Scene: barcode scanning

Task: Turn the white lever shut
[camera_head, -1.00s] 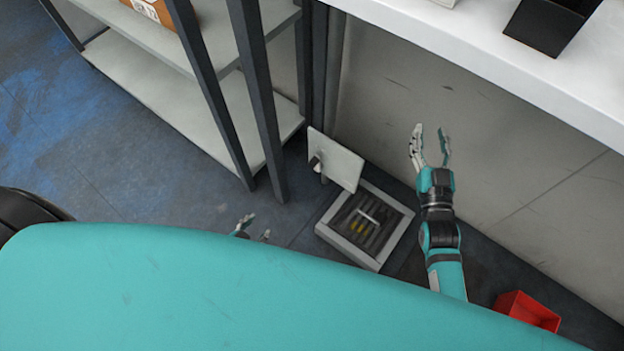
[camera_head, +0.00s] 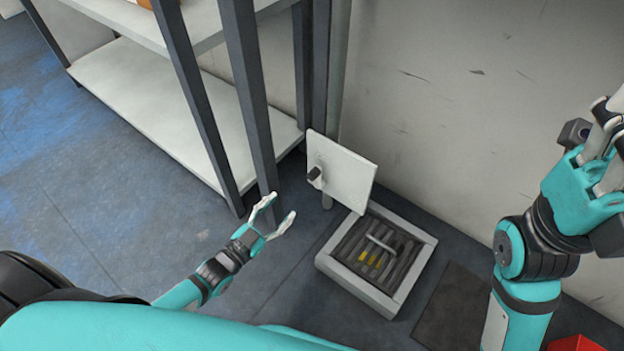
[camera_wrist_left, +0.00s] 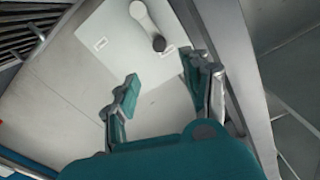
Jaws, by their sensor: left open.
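The white lever (camera_wrist_left: 143,15) with a dark round knob sits on a pale panel (camera_wrist_left: 115,45) in the left wrist view. In the head view the panel (camera_head: 340,172) stands tilted at the back of a floor box, with the dark knob on its left face; the lever there is hard to make out. My left gripper (camera_head: 281,210) is open and empty, left of the panel and apart from it. In the left wrist view its spread fingers (camera_wrist_left: 162,75) are below the lever. My right gripper (camera_head: 606,125) is raised at the right edge, partly cut off.
The floor box (camera_head: 398,290) has a dark slatted inside, a metal bar (camera_head: 381,244) and yellow marks. A shelf rack (camera_head: 165,110) with dark posts stands behind my left gripper. A wall (camera_head: 450,120) closes the back. A red bin (camera_head: 575,343) is at lower right.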

